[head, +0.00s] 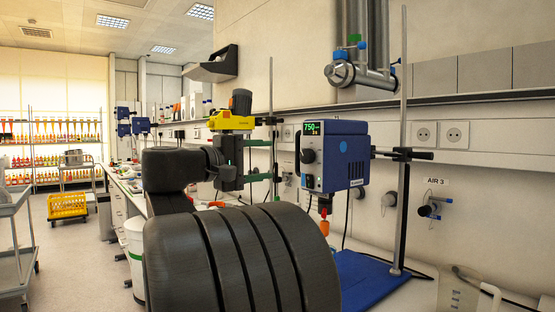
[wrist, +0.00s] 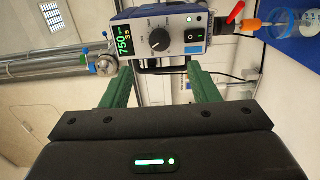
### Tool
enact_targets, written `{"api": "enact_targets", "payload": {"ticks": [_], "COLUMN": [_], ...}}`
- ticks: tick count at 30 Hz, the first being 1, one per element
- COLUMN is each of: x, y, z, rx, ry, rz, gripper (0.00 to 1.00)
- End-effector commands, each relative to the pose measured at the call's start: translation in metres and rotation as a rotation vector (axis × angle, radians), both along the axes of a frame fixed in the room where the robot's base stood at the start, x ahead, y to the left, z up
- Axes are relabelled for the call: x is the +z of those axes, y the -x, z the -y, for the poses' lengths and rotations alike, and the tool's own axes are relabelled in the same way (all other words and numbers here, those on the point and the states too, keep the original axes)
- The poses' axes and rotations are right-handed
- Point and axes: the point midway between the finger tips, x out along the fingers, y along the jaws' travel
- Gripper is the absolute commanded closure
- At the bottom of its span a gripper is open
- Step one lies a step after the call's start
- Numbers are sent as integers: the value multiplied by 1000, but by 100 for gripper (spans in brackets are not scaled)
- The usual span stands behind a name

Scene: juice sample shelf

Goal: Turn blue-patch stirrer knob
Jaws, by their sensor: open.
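A yellow stirrer (head: 232,121) stands behind my gripper. The blue stand base (head: 365,280) and rod (head: 403,150) are on the right, near a clear beaker (head: 457,290). Metal pipes (head: 365,70) run above. An orange-red part (head: 323,227) hangs under the blue stirrer.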

Motion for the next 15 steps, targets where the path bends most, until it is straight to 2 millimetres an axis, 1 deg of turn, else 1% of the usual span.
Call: {"api": "enact_targets", "payload": {"ticks": [1,5,15], "x": [0,0,0], "y": [3,8,10], "z": [-6,-13,-15], "rx": [3,2,-1], "ry": [0,0,0], "rz": [0,0,0], "gripper": [45,45,45]}}
